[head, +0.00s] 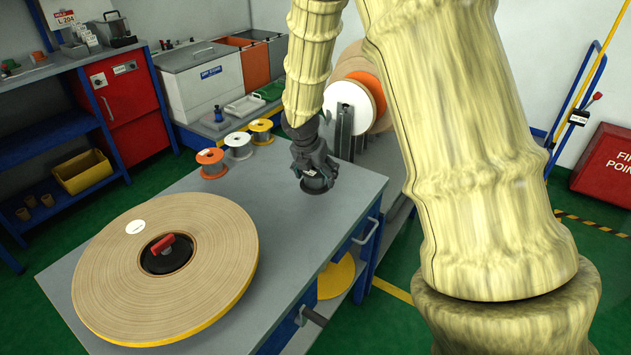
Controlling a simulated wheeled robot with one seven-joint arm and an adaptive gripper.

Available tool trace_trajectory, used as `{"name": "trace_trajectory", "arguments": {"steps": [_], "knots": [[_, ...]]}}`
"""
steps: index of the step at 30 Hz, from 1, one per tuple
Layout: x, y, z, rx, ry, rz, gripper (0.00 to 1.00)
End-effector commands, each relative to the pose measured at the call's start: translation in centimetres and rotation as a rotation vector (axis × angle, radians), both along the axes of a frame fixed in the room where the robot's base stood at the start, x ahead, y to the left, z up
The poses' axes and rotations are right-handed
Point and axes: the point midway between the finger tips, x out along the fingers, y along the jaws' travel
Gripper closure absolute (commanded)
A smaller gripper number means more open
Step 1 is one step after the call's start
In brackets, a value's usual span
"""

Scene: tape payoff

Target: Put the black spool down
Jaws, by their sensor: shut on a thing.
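The black spool (317,186) is under my gripper (315,174), near the back right edge of the grey table (290,245). My gripper points down and is shut on the spool. The fingers and my wrist hide most of its upper part. The spool looks upright, at or very close to the table top; I cannot tell whether it touches.
A large tape roll (205,245) with a red-handled hub fills the table's left front. Orange (211,163), white (238,146) and yellow (261,131) spools stand in a row at the back. Bare table lies between roll and gripper. Larger reels (350,102) stand behind.

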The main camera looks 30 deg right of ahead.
Motion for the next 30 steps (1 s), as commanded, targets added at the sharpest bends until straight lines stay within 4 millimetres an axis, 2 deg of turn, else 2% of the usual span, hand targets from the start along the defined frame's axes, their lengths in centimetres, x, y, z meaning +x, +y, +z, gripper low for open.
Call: {"name": "trace_trajectory", "arguments": {"steps": [3,10,22,23,24,26,30], "knots": [[0.8,-0.2,-0.3,0.000,0.000,0.000,0.59],[0.6,-0.1,-3.3,0.000,0.000,0.001,0.59],[0.6,-0.1,-3.7,0.000,-0.001,0.000,0.59],[0.6,-0.1,-3.8,0.000,-0.001,0.000,0.21],[0.6,-0.1,-3.7,0.000,-0.001,0.000,0.13],[0.6,-0.1,-3.7,0.000,-0.001,0.000,0.03],[0.6,-0.1,-3.7,0.000,-0.001,0.000,0.01]]}}
